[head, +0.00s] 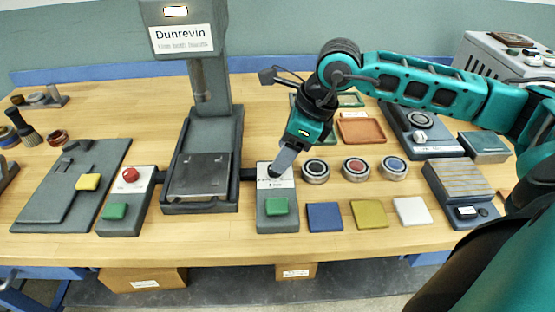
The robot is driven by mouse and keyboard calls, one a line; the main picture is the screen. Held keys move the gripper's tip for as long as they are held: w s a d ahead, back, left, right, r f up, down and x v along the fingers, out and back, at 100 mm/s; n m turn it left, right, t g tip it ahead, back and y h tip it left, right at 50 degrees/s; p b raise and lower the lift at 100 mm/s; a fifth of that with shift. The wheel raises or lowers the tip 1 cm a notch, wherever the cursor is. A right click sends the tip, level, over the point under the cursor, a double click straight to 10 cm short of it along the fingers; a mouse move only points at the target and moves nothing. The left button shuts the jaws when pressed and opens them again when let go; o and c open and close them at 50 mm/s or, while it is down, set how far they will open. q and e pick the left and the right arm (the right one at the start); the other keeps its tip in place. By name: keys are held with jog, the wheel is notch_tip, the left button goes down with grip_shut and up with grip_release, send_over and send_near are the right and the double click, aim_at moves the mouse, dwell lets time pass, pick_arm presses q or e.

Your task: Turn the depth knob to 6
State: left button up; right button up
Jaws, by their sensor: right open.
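A grey control box (277,212) stands right of the Dunrevin machine (203,120). It has a green button (277,207) and a white label plate (265,184) whose print is too small to read. My right gripper (277,168) points down at this label plate and is open. A small dark piece shows at its fingertips. I cannot tell whether this is the depth knob or part of the fingers, nor whether they touch it. The knob's setting cannot be read. My left gripper is not in view.
Another control box (124,205) with red and green buttons stands left of the machine. Blue (324,217), yellow (369,214) and white (411,211) squares lie near the front edge.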

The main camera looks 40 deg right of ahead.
jog(key=x, duration=0.3)
jog(key=shift+w+a+f, duration=0.1)
jog(key=shift+f, duration=0.15)
jog(key=shift+w+f, duration=0.1)
jog(key=shift+f, duration=0.1)
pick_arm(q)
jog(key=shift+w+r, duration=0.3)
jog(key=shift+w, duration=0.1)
pick_arm(e)
jog(key=shift+c, duration=0.3)
jog(key=c, duration=1)
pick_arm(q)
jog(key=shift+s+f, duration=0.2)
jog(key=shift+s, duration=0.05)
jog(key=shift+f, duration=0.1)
